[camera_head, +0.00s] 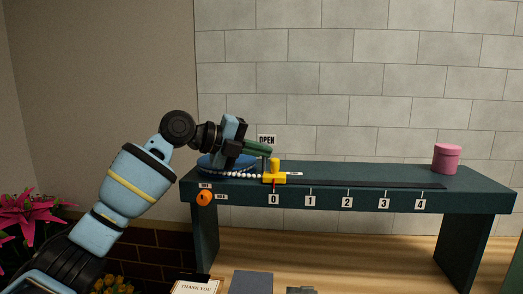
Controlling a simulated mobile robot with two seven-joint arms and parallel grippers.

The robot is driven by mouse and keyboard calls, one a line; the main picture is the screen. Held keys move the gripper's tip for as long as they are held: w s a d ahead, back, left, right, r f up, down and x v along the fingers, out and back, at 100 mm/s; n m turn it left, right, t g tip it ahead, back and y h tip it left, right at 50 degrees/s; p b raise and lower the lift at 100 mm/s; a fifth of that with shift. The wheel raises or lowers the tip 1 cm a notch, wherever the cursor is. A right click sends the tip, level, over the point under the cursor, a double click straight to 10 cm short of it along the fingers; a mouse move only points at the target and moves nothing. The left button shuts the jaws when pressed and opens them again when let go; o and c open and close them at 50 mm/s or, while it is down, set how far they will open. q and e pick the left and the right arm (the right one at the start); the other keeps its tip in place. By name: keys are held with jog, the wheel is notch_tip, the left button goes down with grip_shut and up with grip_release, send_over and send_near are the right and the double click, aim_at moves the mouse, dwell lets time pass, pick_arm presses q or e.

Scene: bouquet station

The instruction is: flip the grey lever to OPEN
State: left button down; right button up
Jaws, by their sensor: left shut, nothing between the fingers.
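A white OPEN sign (266,140) stands at the back of the dark green bench (470,200), just behind my left gripper. My left gripper (266,152) is shut and empty, with its fingers pointing right just in front of the sign, above the bench top. I cannot clearly make out the grey lever; a small upright grey piece under the fingertips may be part of it. I cannot tell whether the fingers touch it. My right gripper is not in view.
A yellow slider (272,178) sits at mark 0 of a track numbered 0 to 4. A blue disc (210,163) and white beads lie left of it. A pink round box (446,157) stands at the right end. An orange knob (204,198) is on the front.

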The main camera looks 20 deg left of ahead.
pick_arm(q)
jog(key=shift+r+p, duration=0.35)
jog(key=shift+r, duration=0.55)
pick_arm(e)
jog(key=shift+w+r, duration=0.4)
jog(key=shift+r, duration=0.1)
pick_arm(q)
jog(key=shift+s+d+f, duration=0.1)
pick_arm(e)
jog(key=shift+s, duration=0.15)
